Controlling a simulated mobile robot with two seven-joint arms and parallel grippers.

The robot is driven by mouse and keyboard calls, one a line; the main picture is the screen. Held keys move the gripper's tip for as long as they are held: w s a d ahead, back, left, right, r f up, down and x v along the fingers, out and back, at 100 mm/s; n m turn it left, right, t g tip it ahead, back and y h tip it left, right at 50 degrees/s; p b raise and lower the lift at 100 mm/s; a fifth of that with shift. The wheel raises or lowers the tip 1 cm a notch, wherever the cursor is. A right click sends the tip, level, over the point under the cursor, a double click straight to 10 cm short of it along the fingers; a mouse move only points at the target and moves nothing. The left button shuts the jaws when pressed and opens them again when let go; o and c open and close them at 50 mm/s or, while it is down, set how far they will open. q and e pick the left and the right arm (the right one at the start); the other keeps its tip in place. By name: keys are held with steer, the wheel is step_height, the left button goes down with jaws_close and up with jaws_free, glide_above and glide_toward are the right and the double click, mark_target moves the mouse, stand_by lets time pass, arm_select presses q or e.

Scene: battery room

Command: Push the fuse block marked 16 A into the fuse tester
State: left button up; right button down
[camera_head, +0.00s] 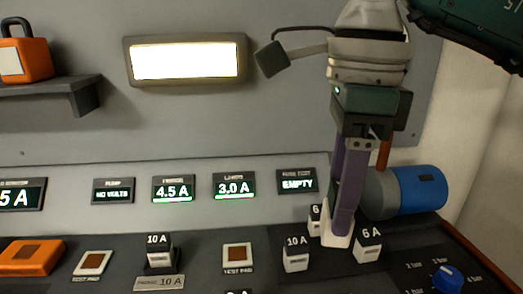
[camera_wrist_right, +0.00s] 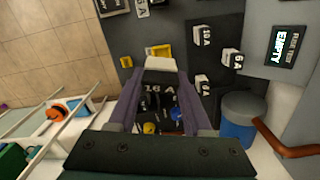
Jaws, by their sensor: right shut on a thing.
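My right gripper (camera_head: 337,232) comes down from above in the head view, its purple fingers upright and shut on a pale block. In the right wrist view the gripper (camera_wrist_right: 160,95) holds the fuse block marked 16 A (camera_wrist_right: 160,89), its dark marked top facing the camera. The block's underside is hidden. The fuse tester's display (camera_head: 297,181) reads EMPTY, and it also shows in the right wrist view (camera_wrist_right: 286,44). I cannot make out the tester's socket for certain. My left gripper is not in view.
Close around the held block stand a 10 A block (camera_head: 296,256), a 6 A block (camera_head: 368,246) and another partly hidden block (camera_head: 314,220). A blue cylinder (camera_head: 418,190) is just right of the gripper. A yellow-edged piece (camera_wrist_right: 160,51) lies beyond the fingers in the wrist view.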

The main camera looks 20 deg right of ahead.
steer(key=d+f+m+b, duration=0.1)
steer(key=f+m+b, duration=0.1)
steer(key=f+m, duration=0.3)
steer(key=d+f+m+b, duration=0.1)
steer(key=f+m+b, duration=0.2)
steer(key=f+m, duration=0.2)
steer(key=d+f+m+b, duration=0.1)
steer(key=f+m+b, duration=0.2)
steer(key=f+m, duration=0.2)
steer(key=shift+s+d+f, duration=0.25)
steer(key=shift+s+f, duration=0.1)
steer(key=shift+f, duration=0.4)
stand_by(0.3)
steer(key=shift+f, duration=0.15)
stand_by(0.3)
steer(key=shift+f+b, duration=0.45)
steer(key=shift+f, duration=0.05)
steer(key=c, duration=0.6)
jaws_free()
